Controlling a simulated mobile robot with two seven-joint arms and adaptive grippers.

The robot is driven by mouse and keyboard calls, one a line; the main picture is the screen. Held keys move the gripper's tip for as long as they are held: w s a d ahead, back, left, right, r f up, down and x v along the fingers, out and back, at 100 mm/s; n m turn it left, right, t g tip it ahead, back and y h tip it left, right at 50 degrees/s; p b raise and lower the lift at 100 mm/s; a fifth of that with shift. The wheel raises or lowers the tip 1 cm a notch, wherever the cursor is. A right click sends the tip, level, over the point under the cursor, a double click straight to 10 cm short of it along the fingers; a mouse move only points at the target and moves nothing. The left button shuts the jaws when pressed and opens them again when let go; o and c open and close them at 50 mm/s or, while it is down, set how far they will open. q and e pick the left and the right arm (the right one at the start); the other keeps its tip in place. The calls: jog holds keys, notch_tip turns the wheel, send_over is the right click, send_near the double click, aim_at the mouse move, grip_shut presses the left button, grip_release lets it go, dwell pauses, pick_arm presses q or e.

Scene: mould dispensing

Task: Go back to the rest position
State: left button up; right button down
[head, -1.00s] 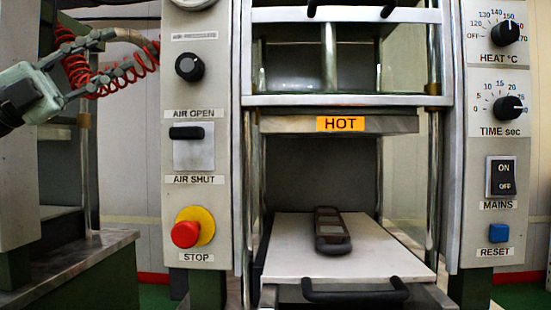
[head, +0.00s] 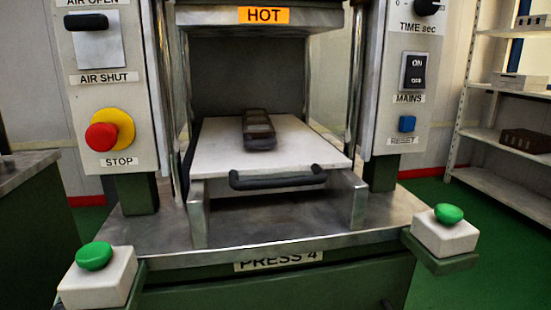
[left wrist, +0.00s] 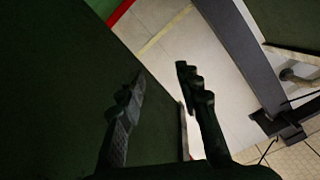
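My left gripper (left wrist: 160,78) shows in the left wrist view with its two dark fingers apart and nothing between them. It is out of the head view. My right gripper is in neither view. In the head view the press, labelled PRESS 4, stands in front of me. A dark mould (head: 258,130) lies on the pale sliding plate (head: 225,158) under the HOT-labelled platen (head: 300,18). The plate's black handle (head: 278,179) faces me.
Green buttons on white boxes stand at the front left (head: 94,256) and front right (head: 447,214) of the press. A red stop button (head: 101,136) is on the left panel. A metal shelf (head: 515,185) holding a brown box (head: 525,140) stands at the right over green floor.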

pick_arm(q)
jog(key=s+d+f+g, duration=0.3)
jog(key=s+d+f, duration=0.1)
jog(key=s+f, duration=0.5)
jog(key=s+d+f+n+g+h, duration=0.1)
jog(key=s+d+f+g, duration=0.4)
jog(key=f, duration=0.6)
jog(key=s+d+f+g, duration=0.1)
jog(key=s+d+f, duration=0.2)
jog(key=s+f, duration=0.65)
jog(key=s+d+f+g, duration=0.2)
jog(key=s+d+f, duration=0.1)
jog(key=s, duration=0.3)
jog(key=s+d+f+g+h, duration=0.1)
jog(key=s+d+f+g, duration=0.1)
jog(key=s+d+f, duration=0.2)
jog(key=s, duration=0.2)
jog(key=shift+s+d+f+h, duration=0.2)
jog(key=shift+s+f+h, duration=0.1)
jog(key=shift+s, duration=0.1)
